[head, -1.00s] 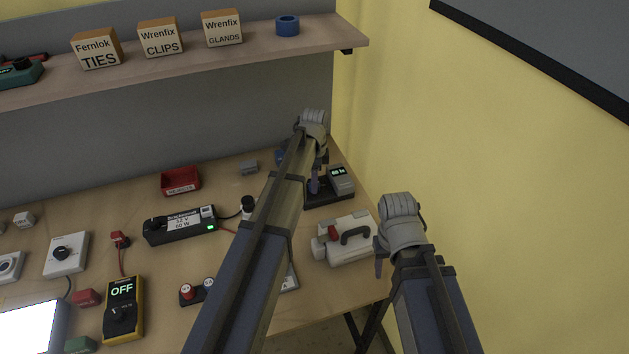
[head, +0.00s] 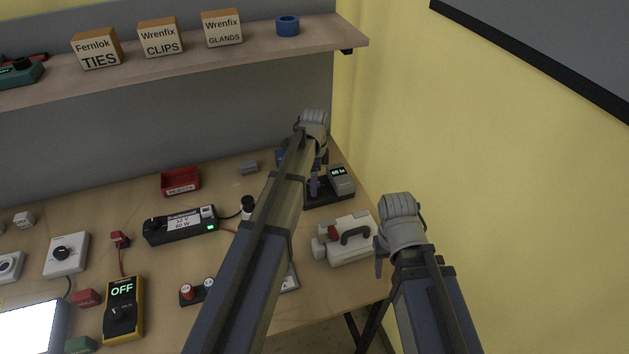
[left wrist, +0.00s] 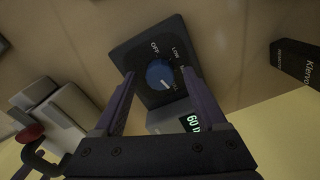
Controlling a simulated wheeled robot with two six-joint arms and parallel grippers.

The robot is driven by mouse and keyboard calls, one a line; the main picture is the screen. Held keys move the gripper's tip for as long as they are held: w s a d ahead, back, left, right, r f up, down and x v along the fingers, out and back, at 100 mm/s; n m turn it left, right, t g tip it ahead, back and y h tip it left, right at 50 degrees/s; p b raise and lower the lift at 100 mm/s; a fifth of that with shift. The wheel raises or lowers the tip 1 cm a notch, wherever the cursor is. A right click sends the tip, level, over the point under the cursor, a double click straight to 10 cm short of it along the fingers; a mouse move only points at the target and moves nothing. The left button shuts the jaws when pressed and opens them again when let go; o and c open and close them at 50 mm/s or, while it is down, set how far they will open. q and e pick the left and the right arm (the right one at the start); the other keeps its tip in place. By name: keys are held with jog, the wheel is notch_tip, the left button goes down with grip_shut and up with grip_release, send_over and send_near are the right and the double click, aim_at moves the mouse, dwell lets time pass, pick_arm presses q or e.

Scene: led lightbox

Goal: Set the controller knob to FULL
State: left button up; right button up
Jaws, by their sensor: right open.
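The controller is a dark box (left wrist: 133,55) with a round blue knob (left wrist: 160,74) in the left wrist view. Its printed labels include OFF and LOW, with others partly hidden. The knob's white mark points down and slightly right, toward the partly covered last label. My left gripper (left wrist: 158,84) is open, with a finger on each side of the knob and visible gaps between. In the head view my left gripper (head: 317,188) is over the dark base at the table's right end, hiding the knob. My right gripper (head: 381,266) is open and empty at the table's right edge.
A grey meter (head: 341,180) with a lit display reading about 60 stands beside the controller. A white case (head: 345,243) with a dark handle lies in front. A black power supply (head: 181,226) and a red tray (head: 181,181) are to the left.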

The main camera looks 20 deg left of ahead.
pick_arm(q)
jog(key=shift+r, duration=0.1)
notch_tip(320, 180, up, 8)
jog(key=p, duration=0.8)
pick_arm(e)
notch_tip(320, 180, up, 8)
pick_arm(q)
jog(key=shift+f, duration=0.25)
pick_arm(e)
jog(key=shift+f, duration=0.15)
